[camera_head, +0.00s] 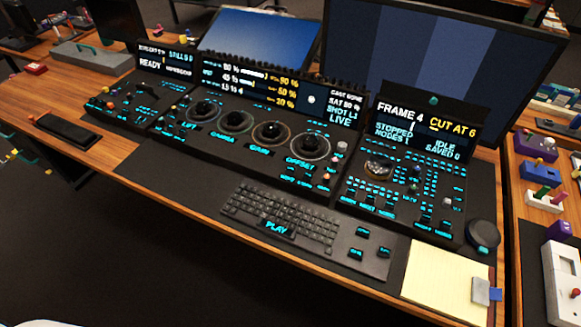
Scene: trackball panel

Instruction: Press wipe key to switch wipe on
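A black control panel in three sections stands on the wooden desk. The middle section (250,135) has several ringed trackballs labelled Lift, Gamma, Gain and Offset. The right section (400,190) has rows of small cyan-lit keys under a screen with "FRAME 4" and "CUT AT 6". The left section (150,95) has a small screen with "READY", a lever and small coloured keys. The key labels are mostly too small to read, so I cannot tell which is the wipe key or whether wipe is on. Neither of my grippers shows in this view.
A keyboard (280,215) with a "PLAY" key lies in front of the panel. A yellow notepad (445,280) and a round black puck (483,235) sit at right. A black slab (68,131) lies at left. Large monitors (425,65) stand behind. Space above the panel is clear.

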